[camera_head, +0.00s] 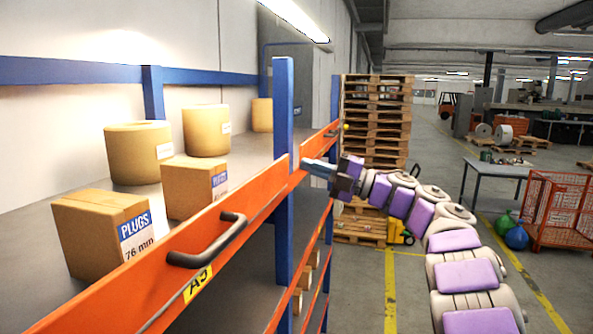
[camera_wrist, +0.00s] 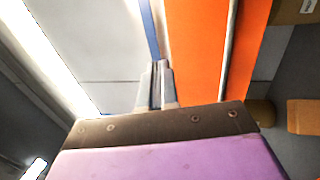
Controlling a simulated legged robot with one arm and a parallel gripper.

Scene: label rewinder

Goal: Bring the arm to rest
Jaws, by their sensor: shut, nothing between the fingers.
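My arm, white with purple panels, reaches in from the lower right in the head view. My gripper (camera_head: 306,165) is shut and empty, at the orange shelf beam (camera_head: 225,222) near the blue upright (camera_head: 284,110). I cannot tell whether it touches the rack. In the wrist view my gripper (camera_wrist: 157,68) shows its two fingers together, with the orange beam (camera_wrist: 205,50) beside them to the right.
The shelf holds a box marked PLUGS (camera_head: 92,235), a smaller box (camera_head: 193,188) and tan rolls (camera_head: 138,150). A black handle (camera_head: 208,243) sticks out of the beam. Pallets (camera_head: 376,120) stand behind. A table (camera_head: 497,168) and red cage (camera_head: 562,210) stand right.

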